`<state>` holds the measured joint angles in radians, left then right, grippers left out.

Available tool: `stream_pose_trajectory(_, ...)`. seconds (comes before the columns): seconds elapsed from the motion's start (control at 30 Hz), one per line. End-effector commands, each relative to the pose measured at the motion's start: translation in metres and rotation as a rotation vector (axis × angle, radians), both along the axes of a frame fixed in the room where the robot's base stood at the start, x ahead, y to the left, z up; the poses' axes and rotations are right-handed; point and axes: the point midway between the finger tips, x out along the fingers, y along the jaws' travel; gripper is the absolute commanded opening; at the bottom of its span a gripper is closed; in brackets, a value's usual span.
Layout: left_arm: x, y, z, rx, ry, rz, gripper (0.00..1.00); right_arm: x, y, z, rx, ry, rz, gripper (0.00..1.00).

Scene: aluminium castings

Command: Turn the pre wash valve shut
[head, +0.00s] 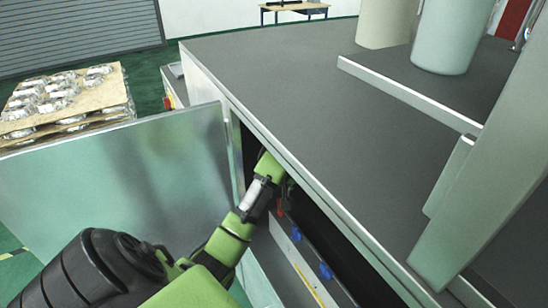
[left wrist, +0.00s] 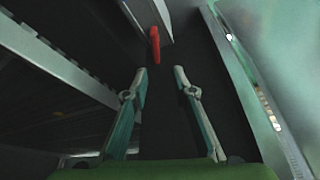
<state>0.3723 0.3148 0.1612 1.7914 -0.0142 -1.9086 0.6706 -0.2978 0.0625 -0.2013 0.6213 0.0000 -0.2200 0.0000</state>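My left arm reaches through the open side of the grey-topped machine. My left gripper (left wrist: 161,74) is open in the left wrist view, with its two fingers apart and nothing between them. A red valve handle (left wrist: 155,45) is just beyond the fingertips, slightly left of the gap's middle, and not gripped. In the head view the red handle (head: 280,208) shows small beneath my wrist. Two blue valve handles (head: 296,234) (head: 325,270) sit farther along the same row. No label is legible, so I cannot tell which is the pre wash valve. My right gripper is out of view.
The open metal door (head: 110,175) stands left of my arm. The machine's top edge (head: 300,178) overhangs the dark opening. Inside, a slotted rail (left wrist: 60,65) runs on the left and a pale panel (left wrist: 265,70) on the right. A pallet of castings (head: 65,100) stands far left.

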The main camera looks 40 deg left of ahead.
Motion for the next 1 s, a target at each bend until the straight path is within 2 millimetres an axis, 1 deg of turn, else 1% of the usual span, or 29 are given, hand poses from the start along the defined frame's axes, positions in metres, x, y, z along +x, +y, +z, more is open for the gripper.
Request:
stream_pose_trajectory(0.07,0.001,0.002,-0.009,-0.002,0.006,-0.002,0.25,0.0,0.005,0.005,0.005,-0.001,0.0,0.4)
stream_pose_trajectory(0.13,0.003,0.005,-0.019,-0.001,0.005,-0.003,0.25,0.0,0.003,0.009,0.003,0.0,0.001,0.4)
stream_pose_trajectory(0.33,0.011,0.014,-0.047,0.0,0.004,-0.003,0.25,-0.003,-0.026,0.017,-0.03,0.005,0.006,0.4)
stream_pose_trajectory(0.43,0.014,0.017,-0.057,0.0,0.003,-0.003,0.25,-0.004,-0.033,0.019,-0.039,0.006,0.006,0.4)
stream_pose_trajectory(0.53,0.015,0.019,-0.063,0.0,0.002,-0.004,0.25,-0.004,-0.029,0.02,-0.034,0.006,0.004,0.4)
stream_pose_trajectory(0.7,0.015,0.019,-0.065,0.001,0.001,-0.005,0.25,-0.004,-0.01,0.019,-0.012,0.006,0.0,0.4)
stream_pose_trajectory(0.8,0.015,0.019,-0.065,0.001,0.001,-0.005,0.25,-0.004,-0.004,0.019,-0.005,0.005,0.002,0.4)
stream_pose_trajectory(0.87,0.015,0.019,-0.064,0.001,0.001,-0.005,0.09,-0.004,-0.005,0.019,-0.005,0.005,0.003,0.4)
stream_pose_trajectory(0.9,0.015,0.019,-0.064,0.001,0.001,-0.005,0.0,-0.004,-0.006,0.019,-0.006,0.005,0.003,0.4)
stream_pose_trajectory(1.0,0.016,0.019,-0.064,0.001,0.001,-0.005,0.0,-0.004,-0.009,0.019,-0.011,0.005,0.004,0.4)
